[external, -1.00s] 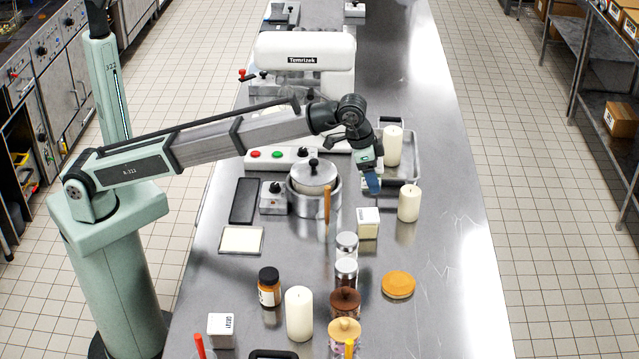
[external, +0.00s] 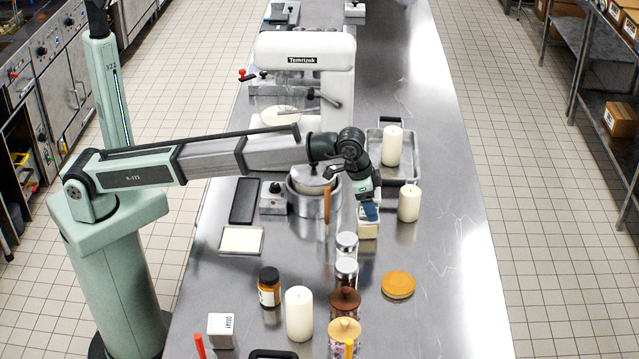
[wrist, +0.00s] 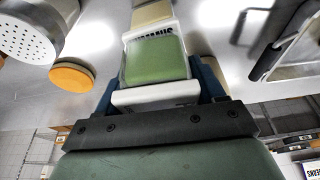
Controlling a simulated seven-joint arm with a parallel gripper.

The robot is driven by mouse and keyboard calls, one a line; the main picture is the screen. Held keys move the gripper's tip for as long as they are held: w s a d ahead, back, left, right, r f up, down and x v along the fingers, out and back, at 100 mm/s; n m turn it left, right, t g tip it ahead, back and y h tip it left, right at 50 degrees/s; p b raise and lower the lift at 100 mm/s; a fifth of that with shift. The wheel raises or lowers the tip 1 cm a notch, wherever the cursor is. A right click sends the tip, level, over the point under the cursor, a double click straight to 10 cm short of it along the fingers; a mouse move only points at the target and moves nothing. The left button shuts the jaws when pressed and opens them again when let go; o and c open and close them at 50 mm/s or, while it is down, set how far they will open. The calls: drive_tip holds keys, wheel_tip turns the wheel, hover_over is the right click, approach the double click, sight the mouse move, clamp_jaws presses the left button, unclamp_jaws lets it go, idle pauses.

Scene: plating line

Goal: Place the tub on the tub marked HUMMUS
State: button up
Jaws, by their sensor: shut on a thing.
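My gripper (external: 369,210) points down, with its blue fingers on either side of a tub. In the wrist view my gripper (wrist: 157,78) is shut on this tub (wrist: 155,62), which has green contents and a white end. The tub marked HUMMUS (external: 368,231) is cream-coloured and stands on the steel counter directly below my gripper. In the wrist view the HUMMUS tub (wrist: 151,14) shows its dark lettering and cream side just beyond the held tub. The two look very close; I cannot tell whether they touch. My fingers hide most of the held tub in the external view.
A lidded pot (external: 316,200) is close on the left and a candle (external: 409,203) on the right. Glass jars (external: 346,245) stand in front, and a metal tray (external: 407,170) with another candle lies behind. The counter's right side is clear.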

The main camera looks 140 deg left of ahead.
drive_tip(key=shift+f, duration=0.1)
drive_tip(key=o, duration=1.2)
drive_tip(key=v, duration=1.2)
drive_tip(key=shift+o, duration=0.2)
